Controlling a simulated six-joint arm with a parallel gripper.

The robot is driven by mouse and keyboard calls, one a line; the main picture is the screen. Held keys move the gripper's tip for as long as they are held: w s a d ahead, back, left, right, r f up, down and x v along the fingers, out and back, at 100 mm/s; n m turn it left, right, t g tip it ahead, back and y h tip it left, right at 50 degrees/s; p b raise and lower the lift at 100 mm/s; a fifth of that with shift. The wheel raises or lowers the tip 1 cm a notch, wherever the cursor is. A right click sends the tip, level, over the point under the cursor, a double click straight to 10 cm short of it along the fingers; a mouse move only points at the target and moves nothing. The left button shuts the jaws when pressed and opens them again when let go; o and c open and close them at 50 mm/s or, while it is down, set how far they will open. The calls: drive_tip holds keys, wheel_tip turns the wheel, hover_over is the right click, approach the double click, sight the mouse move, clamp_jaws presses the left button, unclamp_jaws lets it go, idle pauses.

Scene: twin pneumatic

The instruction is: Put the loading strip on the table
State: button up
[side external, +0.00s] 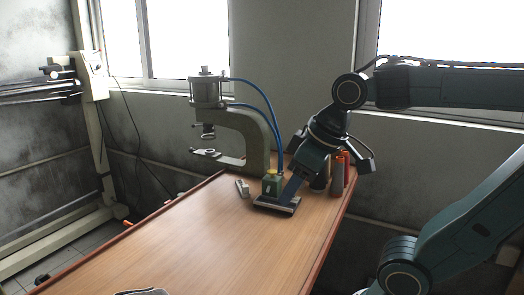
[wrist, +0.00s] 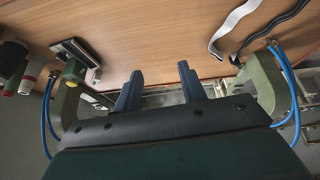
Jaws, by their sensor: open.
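I cannot tell for certain which piece is the loading strip. A small light-grey elongated piece (side external: 242,188) lies on the wooden table (side external: 195,230), left of a green block with a yellow top (side external: 272,183). A dark flat plate with a pale edge (side external: 277,206) lies in front of the block; it also shows at upper left in the wrist view (wrist: 75,50). My gripper (wrist: 158,85) is open, its two blue fingers apart, and I see nothing held between them. In the side view my wrist is angled down at the table's right part, beside the block, partly hiding what lies behind.
A grey-green C-frame press (side external: 245,130) with blue hoses stands at the table's back. Bottles with red caps (side external: 345,165) stand behind my wrist at the right edge. White and black straps (wrist: 238,25) lie at upper right in the wrist view. The table's middle is clear.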

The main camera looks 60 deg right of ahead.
drive_tip(key=shift+m, duration=0.4)
drive_tip(key=s+f, duration=0.1)
drive_tip(key=s, duration=0.1)
drive_tip(key=s+f, duration=0.1)
drive_tip(key=s, duration=0.1)
drive_tip(key=shift+a+f, duration=0.25)
drive_tip(key=shift+f, duration=0.1)
idle(0.7)
